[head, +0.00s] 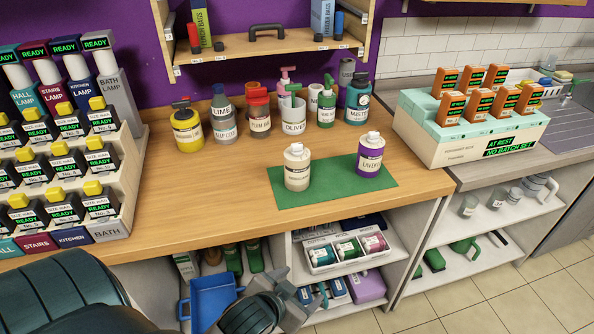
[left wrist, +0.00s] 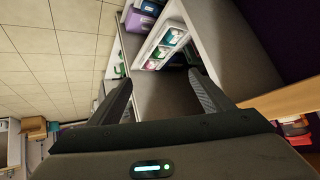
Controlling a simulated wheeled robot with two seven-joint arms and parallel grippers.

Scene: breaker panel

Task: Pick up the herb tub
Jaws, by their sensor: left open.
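No label that I can read says herb. A white tray (head: 312,268) on the shelf under the counter holds three small tubs with teal, green and pink colours; the green tub (head: 347,249) is in the middle, its label too small to read. The tray also shows in the left wrist view (left wrist: 150,58), beyond the fingers. My left gripper (head: 287,297) is low in front of the cupboard, below and left of the tray; it shows open and empty in the left wrist view (left wrist: 160,80). My right gripper is out of view.
On the wooden counter, a beige bottle (head: 297,167) and a purple bottle (head: 369,157) stand on a green mat (head: 330,186). Several bottles stand behind. A blue dustpan-like thing (head: 211,300) is left of my gripper. A lilac box (head: 366,286) sits below the tray.

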